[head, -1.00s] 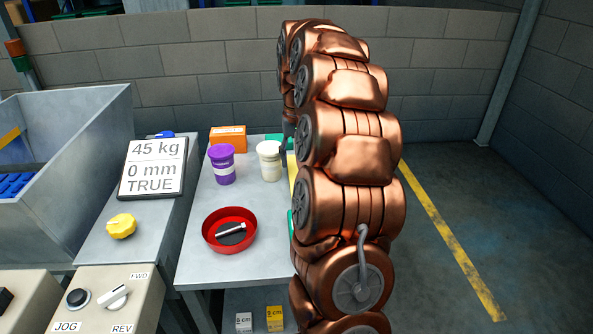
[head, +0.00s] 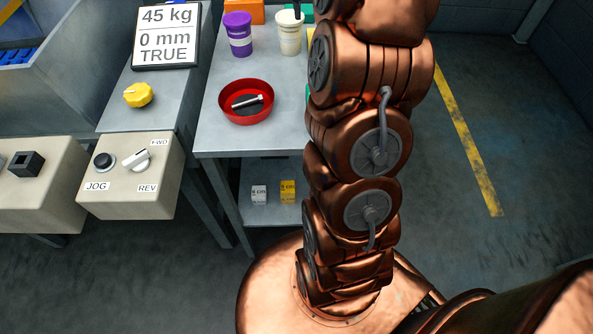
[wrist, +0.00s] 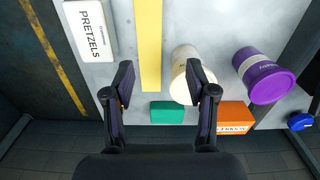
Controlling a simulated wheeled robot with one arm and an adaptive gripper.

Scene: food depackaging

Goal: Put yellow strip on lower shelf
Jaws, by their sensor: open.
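The yellow strip (wrist: 151,45) lies flat on the table (wrist: 108,85) in the wrist view, long and narrow, its near end just ahead of my gripper. My gripper (wrist: 158,84) is open and empty, its fingers spread on either side of the strip's line; the right finger overlaps the cream cup (wrist: 182,62) in the picture. The lower shelf (head: 270,172) shows under the table in the head view, partly covered by my arm. A white block (head: 259,195) and a yellow block (head: 288,192) stand on it.
A green block (wrist: 167,113), an orange box (wrist: 234,117) and a purple cup (wrist: 264,76) are near my gripper. A pretzels box (wrist: 91,30) lies left of the strip. A red bowl (head: 246,115) holds a dark item. Control boxes (head: 130,190) stand left of the shelf.

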